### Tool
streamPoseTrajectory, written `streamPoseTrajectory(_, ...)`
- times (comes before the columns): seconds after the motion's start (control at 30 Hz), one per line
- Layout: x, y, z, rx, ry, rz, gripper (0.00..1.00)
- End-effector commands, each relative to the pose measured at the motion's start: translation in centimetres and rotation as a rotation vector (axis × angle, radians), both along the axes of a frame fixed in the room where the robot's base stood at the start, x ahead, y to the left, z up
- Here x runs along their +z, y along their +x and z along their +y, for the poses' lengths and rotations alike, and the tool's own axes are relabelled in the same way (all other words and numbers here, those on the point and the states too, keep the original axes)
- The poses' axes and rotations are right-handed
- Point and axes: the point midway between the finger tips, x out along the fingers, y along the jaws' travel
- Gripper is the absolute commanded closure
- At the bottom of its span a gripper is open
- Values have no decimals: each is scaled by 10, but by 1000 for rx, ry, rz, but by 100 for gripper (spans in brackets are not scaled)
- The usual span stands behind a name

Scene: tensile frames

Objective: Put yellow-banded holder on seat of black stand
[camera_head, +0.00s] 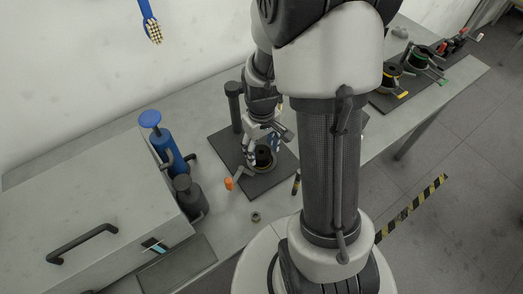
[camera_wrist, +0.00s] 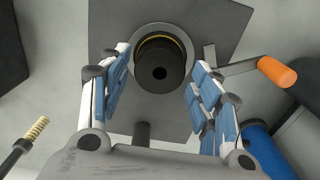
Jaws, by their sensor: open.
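The black stand has a dark base plate (camera_head: 263,187) with an upright column, and the plate also shows in the wrist view (camera_wrist: 221,18). The yellow-banded holder (camera_wrist: 160,75) is a black cylinder with a small central hole; a thin yellow arc shows at its far edge. It appears inside the grey ring seat (camera_wrist: 115,68) of the stand; whether it is fully down I cannot tell. It also shows in the head view (camera_head: 263,157), partly hidden by my gripper. My gripper (camera_wrist: 158,85) is open, its blue-padded fingers on either side of the holder with gaps.
An orange-tipped lever (camera_wrist: 277,72) sticks out beside the seat. Other stands with yellow, green and red parts (camera_head: 420,58) are at back right.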

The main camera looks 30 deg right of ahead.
Motion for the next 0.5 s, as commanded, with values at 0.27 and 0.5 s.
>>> streamPoseTrajectory(0.27,63,1,0,0,-1,-3,42)
streamPoseTrajectory(0.5,88,0,0,0,-1,-4,42)
